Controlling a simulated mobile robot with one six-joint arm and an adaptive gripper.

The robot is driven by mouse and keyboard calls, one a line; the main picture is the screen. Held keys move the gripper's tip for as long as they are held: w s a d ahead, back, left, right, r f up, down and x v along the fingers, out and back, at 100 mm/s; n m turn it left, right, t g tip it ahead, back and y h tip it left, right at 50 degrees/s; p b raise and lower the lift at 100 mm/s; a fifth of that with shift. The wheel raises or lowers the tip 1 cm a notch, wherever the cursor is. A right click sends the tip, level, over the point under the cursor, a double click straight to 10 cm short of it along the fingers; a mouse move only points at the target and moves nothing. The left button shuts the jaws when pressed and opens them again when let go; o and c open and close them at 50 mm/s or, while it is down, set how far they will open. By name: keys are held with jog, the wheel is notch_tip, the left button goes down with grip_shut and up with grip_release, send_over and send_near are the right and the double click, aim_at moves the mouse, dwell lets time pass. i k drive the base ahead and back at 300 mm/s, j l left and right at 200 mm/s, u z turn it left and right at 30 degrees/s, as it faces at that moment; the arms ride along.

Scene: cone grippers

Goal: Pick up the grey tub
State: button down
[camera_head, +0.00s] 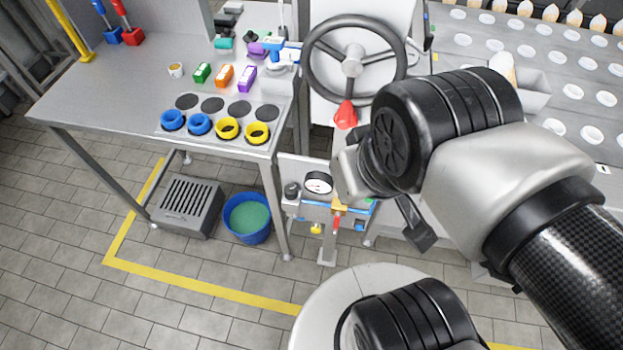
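I cannot pick out a thing that is surely the grey tub. A small pale cup with an orange-brown mark (176,70) stands upright on the grey table at the upper left, but I cannot tell if it is the tub. My gripper (418,228) shows only as a dark finger-like part below my wrist, right of the table. My wrist and arm hide the rest of it, so its opening and anything in it cannot be seen. It is well apart from the pale cup.
The grey table (110,85) holds green, orange and purple packs, and blue and yellow rings (228,128) at its front. A steering wheel (353,62) stands beside it. A blue bucket (247,232) and a grey slotted box (187,207) are on the floor below.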

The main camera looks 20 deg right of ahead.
aim_at(533, 90)
jog(key=z, duration=1.7)
jog(key=i+l+u, duration=0.1)
jog(key=i+l, duration=0.35)
jog(key=i, duration=0.1)
